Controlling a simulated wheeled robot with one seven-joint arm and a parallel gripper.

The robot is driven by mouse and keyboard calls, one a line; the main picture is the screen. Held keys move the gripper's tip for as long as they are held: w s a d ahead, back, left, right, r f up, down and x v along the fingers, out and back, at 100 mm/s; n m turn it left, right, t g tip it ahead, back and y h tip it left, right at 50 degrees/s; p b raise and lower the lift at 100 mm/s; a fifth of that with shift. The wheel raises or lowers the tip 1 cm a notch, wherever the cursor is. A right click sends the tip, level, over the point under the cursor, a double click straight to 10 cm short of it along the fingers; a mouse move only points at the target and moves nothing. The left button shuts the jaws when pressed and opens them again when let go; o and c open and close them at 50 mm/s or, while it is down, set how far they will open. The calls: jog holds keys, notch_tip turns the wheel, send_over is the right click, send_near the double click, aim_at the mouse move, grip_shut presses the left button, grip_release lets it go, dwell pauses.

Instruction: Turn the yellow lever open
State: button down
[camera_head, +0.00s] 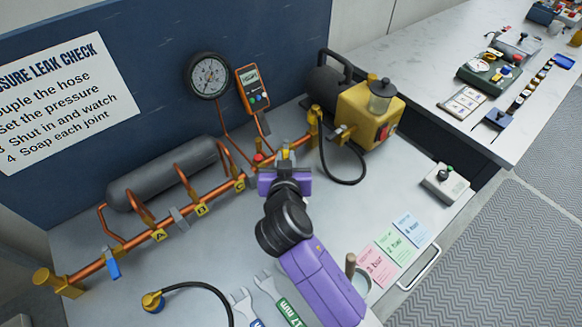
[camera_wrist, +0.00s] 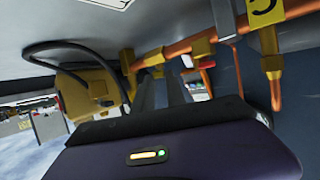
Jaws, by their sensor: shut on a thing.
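The copper pipe (camera_head: 205,205) runs along the bench in front of a blue panel. The yellow lever (camera_head: 286,153) is on this pipe, right of the letter tags and left of the yellow pump. My gripper (camera_head: 284,168) reaches it from the front and is shut on it. In the wrist view, my two dark fingers (camera_wrist: 165,92) point at the pipe, and a small yellow part of the lever (camera_wrist: 187,61) shows at their tips. The fingers hide most of the lever, so its exact angle is unclear.
A yellow pump (camera_head: 360,115) with a black hose stands to the right. A gauge (camera_head: 208,75) and an orange meter (camera_head: 252,90) are behind. A blue lever (camera_head: 112,265) is at the pipe's left end. Wrenches (camera_head: 270,295) and colored cards (camera_head: 395,248) lie in front.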

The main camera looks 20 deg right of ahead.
jog(key=a+m+h+b, duration=0.1)
jog(key=b, duration=0.1)
jog(key=w+a+m+g+h+b, duration=0.1)
jog(key=b, duration=0.1)
jog(key=shift+f+m+h, duration=0.4)
jog(key=shift+w+a+r+m+g+h+b, duration=0.1)
jog(key=shift+w+a+m+g+h+b, duration=0.1)
jog(key=shift+m+g+h+b, duration=0.4)
jog(key=shift+w+a+r+m+g+h+b, duration=0.15)
jog(key=shift+m+g+h+b, duration=0.25)
jog(key=shift+b, duration=0.35)
jog(key=shift+s, duration=0.1)
jog(key=c, duration=1.4)
grip_release()
jog(key=shift+r, duration=0.15)
jog(key=shift+o, duration=0.2)
jog(key=v, duration=0.7)
jog(key=shift+s+a, duration=0.25)
jog(key=shift+a, duration=0.1)
jog(key=shift+r, duration=0.1)
